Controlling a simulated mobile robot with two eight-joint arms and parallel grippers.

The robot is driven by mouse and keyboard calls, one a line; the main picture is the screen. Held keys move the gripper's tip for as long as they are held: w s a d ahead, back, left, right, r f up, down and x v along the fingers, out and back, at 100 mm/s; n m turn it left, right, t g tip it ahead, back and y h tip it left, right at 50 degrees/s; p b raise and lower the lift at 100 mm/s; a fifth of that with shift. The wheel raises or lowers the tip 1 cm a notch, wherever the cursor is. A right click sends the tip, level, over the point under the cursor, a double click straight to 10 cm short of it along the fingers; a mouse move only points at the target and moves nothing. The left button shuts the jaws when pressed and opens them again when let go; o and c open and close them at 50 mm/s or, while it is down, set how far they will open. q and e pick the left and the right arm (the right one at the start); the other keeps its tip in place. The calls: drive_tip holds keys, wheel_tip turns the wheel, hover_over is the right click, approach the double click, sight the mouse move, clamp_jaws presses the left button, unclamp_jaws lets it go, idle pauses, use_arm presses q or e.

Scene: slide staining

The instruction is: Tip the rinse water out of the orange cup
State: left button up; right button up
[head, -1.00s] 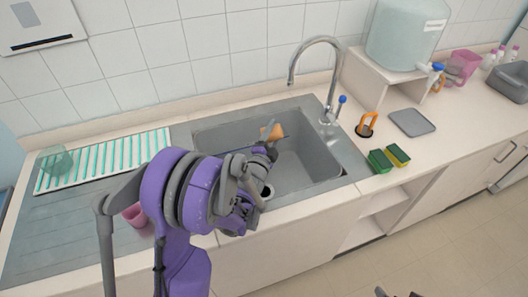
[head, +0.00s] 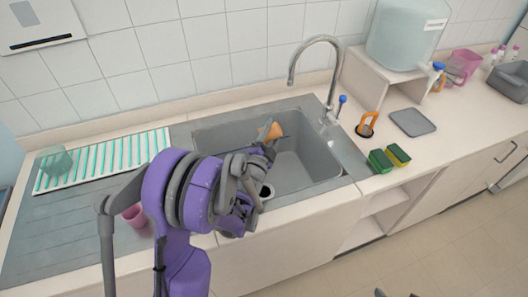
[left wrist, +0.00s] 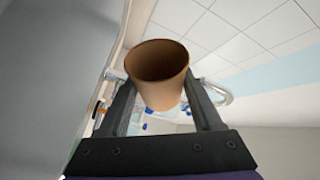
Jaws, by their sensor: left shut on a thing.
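The orange cup (head: 274,131) is in the upper part of the grey sink basin (head: 305,168), tilted on its side. My left gripper (head: 264,149) reaches over the front of the sink and is shut on it. In the left wrist view the cup (left wrist: 158,82) sits between the two dark fingers (left wrist: 160,105), its round mouth showing and its inside dark. I cannot tell whether water is in it. No stream shows. My right gripper does not show clearly; only small dark bits appear at the bottom edge of the head view.
The tap (head: 318,42) arches over the back of the sink. A striped rack (head: 105,160) with a clear greenish cup (head: 54,160) and a pink cup (head: 134,215) stand left. Green-yellow sponges (head: 380,161), a grey tray (head: 412,122) and a water tank (head: 403,35) are right.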

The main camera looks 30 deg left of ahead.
use_arm(q)
drive_tip(key=shift+s+a+r+n+t+y+b, duration=0.15)
drive_tip(key=shift+a+n+t+b, duration=0.15)
drive_tip(key=shift+n, duration=0.45)
drive_tip(key=shift+s+a+f+n+t+y+b, duration=0.1)
drive_tip(key=shift+s+a+n+t+y+b, duration=0.2)
drive_tip(key=shift+n, duration=0.4)
drive_tip(key=shift+a+r+n+t+y+b, duration=0.1)
drive_tip(key=shift+n+b, duration=0.3)
drive_tip(key=shift+n, duration=0.35)
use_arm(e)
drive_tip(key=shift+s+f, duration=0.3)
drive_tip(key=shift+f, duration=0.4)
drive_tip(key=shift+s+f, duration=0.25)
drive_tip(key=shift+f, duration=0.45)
use_arm(q)
drive_tip(key=shift+a+r+n+p, duration=0.1)
drive_tip(key=shift+r+n+p, duration=0.2)
drive_tip(key=shift+r, duration=0.45)
drive_tip(key=shift+s, duration=0.1)
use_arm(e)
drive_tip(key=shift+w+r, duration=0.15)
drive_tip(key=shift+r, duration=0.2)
